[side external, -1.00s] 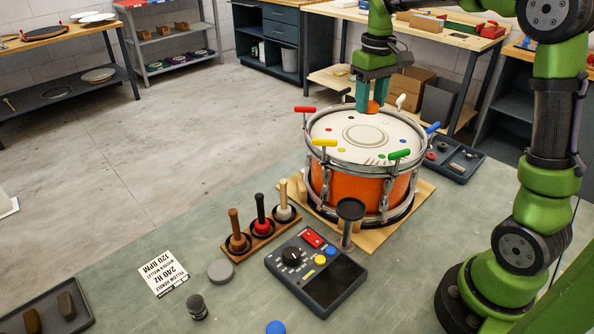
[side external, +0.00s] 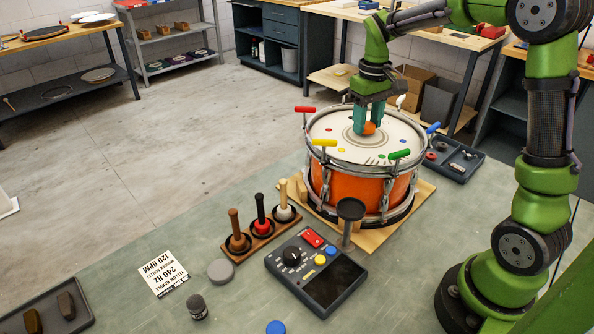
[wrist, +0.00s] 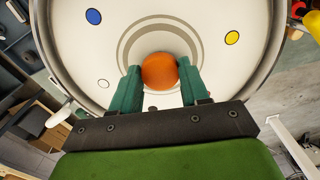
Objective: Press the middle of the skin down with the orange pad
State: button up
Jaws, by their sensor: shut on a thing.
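The drum (side external: 345,187) has an orange shell and a cream skin (side external: 335,129) with a ring printed around its middle. My gripper (side external: 367,130) is shut on the orange pad (side external: 369,128) and holds it over the ringed middle of the skin. In the wrist view the pad (wrist: 159,71) sits between the green fingers, inside the printed rings (wrist: 128,42). I cannot tell whether the pad touches the skin; the contact is hidden under it.
Coloured key handles stand around the rim, including a yellow one (side external: 324,143) and a green one (side external: 399,154). A mallet rack (side external: 262,235), a control box (side external: 316,272) and a printed card (side external: 163,273) lie in front. A grey tray (side external: 455,160) is at right.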

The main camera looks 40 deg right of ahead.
jog(key=shift+f, duration=0.8)
dwell(0.9)
jog(key=shift+r, duration=3.15)
jog(key=shift+w+a+r, duration=0.1)
jog(key=shift+w+a, duration=0.05)
jog(key=shift+a, duration=0.2)
jog(key=a, duration=0.3)
jog(key=w+a+n, duration=0.1)
jog(key=a, duration=0.3)
jog(key=w+a+n, duration=0.1)
jog(key=a, duration=0.3)
jog(key=shift+r, duration=0.25)
jog(key=shift+d, duration=0.1)
